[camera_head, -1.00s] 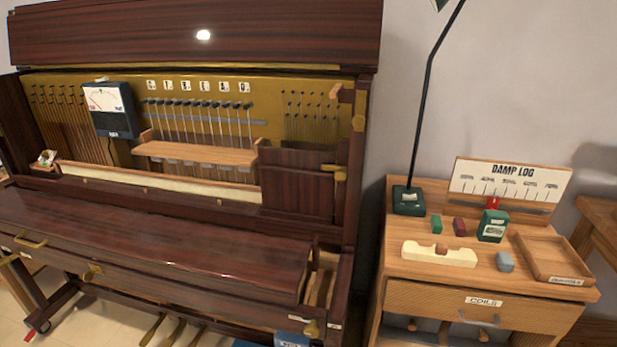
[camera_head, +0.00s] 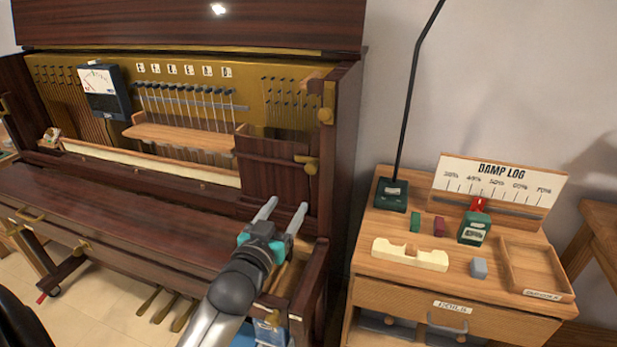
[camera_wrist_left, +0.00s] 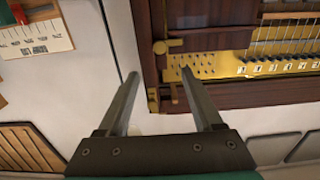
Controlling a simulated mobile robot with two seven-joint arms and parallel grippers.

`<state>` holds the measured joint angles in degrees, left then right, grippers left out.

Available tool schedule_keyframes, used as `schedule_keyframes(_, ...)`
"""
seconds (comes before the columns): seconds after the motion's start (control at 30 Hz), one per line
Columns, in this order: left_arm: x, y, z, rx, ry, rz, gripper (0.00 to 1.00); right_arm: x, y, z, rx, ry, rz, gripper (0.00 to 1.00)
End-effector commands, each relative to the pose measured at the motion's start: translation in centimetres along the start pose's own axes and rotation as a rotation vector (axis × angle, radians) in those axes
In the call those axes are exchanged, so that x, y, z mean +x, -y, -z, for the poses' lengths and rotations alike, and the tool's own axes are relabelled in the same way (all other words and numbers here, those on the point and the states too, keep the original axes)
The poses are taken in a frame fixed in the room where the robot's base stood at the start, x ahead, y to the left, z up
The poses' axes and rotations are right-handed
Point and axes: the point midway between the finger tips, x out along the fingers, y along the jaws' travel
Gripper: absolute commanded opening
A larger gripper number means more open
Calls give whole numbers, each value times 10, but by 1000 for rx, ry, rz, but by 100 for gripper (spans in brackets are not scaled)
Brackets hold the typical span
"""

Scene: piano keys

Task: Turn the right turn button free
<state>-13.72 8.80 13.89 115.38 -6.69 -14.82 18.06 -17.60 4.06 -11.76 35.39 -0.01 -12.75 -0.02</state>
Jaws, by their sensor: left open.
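The right turn button (camera_head: 308,162) is a brass piece with a round knob at the upper right edge of the dark wooden panel (camera_head: 268,175). Its bar lies sideways over the panel's edge. It also shows in the left wrist view (camera_wrist_left: 168,45), where the scene is upside down. My left gripper (camera_head: 287,204) is open and empty, below and slightly left of the button in the head view and apart from it. In the left wrist view its fingers (camera_wrist_left: 160,77) point toward the piano's end post. My right gripper is not in view.
Another brass fitting (camera_head: 325,114) sits higher on the piano's end post. To the right stands a wooden cabinet (camera_head: 400,282) with a damp log board (camera_head: 497,180), small blocks, a tray (camera_head: 533,272) and a lamp (camera_head: 391,194). The wall gap between piano and cabinet is free.

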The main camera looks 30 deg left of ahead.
Motion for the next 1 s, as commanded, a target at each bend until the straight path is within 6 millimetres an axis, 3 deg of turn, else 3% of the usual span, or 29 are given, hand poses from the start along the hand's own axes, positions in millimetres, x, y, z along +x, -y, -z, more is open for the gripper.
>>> schedule_keyframes(0.17, 14, 1, 3, -1, -14, 0, 67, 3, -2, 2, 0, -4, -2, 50)
schedule_keyframes(1.0, 137, 0, 3, 0, -9, 0, 67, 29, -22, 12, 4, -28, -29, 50)
